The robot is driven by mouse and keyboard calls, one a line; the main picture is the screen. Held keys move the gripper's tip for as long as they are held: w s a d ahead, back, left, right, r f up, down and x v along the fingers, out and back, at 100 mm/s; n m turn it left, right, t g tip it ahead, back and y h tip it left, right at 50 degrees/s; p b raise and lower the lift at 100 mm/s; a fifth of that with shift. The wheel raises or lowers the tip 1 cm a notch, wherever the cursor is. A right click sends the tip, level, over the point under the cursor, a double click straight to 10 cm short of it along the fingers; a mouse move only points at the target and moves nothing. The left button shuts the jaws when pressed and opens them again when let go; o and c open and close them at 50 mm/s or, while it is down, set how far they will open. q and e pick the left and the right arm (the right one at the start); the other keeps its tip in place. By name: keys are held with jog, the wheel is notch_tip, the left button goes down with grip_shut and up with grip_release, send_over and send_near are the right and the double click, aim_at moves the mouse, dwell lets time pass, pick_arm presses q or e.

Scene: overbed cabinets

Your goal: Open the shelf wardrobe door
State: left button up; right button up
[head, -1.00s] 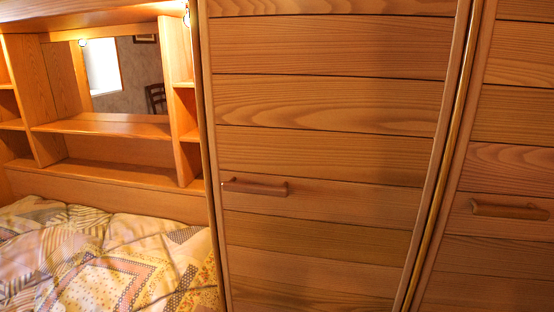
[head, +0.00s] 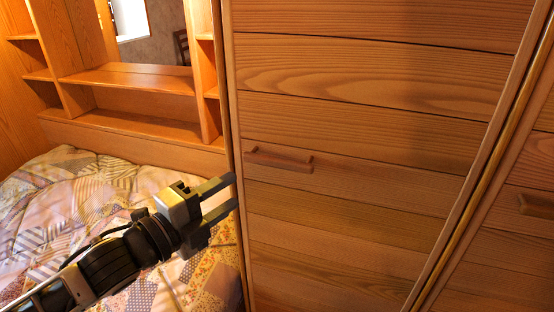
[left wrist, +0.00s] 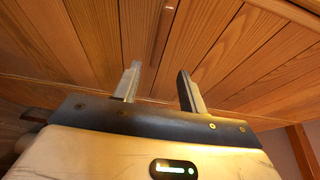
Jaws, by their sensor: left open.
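The wooden wardrobe door (head: 350,120), made of horizontal planks, is closed in the head view. Its wooden bar handle (head: 279,160) sits near the door's left edge. My left gripper (head: 226,202) is open and empty, left of and a little below the handle, in front of the door's left edge and the bed. In the left wrist view, the two open fingers (left wrist: 160,82) point toward the door planks (left wrist: 225,50), with the handle (left wrist: 160,38) beyond them near the top. My right gripper is not in view.
A second plank door (head: 500,240) with its own handle (head: 537,206) stands at the right. A bed with a patchwork quilt (head: 60,210) lies at the lower left, under open shelves (head: 130,78) with a mirror.

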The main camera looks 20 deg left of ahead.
aim_at(274, 165)
pick_arm(q)
jog(key=p+x, duration=0.2)
jog(key=x, duration=1.2)
jog(key=shift+c, duration=0.3)
jog(key=shift+f, duration=0.1)
grip_shut()
